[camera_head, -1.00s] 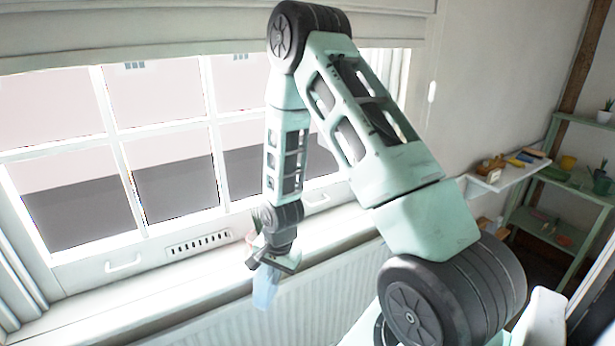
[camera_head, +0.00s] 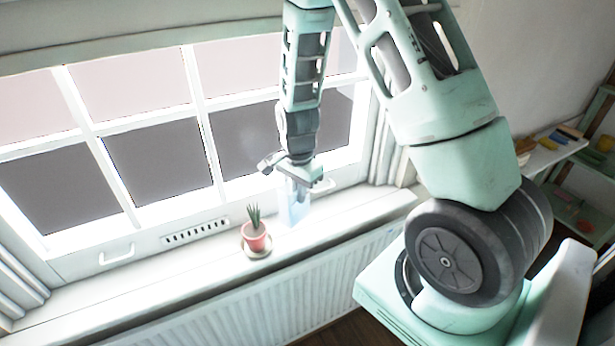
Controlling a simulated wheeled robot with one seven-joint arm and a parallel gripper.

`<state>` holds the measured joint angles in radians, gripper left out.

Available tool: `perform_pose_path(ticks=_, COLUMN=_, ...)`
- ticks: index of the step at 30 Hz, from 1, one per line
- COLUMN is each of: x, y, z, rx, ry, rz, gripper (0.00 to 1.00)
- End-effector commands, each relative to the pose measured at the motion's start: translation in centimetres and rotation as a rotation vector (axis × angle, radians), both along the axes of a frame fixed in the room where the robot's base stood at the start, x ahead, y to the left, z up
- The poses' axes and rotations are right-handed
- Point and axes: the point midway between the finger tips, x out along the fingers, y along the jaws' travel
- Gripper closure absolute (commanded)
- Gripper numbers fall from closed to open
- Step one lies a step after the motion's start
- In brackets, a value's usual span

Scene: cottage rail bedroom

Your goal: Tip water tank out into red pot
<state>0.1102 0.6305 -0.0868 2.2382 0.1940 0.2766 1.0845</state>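The grip itself is partly hidden, and I cannot tell whether the tank's bottom touches the sill. The water level does not show clearly.
The white sill (camera_head: 150,285) runs below the window and is clear left of the pot. A radiator (camera_head: 270,310) is under it. A shelf (camera_head: 550,150) with small objects and a green rack (camera_head: 590,190) are at the right.

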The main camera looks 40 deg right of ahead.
Motion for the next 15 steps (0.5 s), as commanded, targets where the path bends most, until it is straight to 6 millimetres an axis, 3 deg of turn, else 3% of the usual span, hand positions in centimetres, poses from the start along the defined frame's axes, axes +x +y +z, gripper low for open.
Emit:
perform_pose_path(ticks=8, x=0.0, y=0.0, z=-1.0, rx=0.000, ry=0.003, rz=0.001, gripper=1.00)
perform_pose_path(ticks=15, x=0.0, y=0.0, z=-3.1, rx=0.001, ry=0.003, rz=0.000, gripper=1.00)
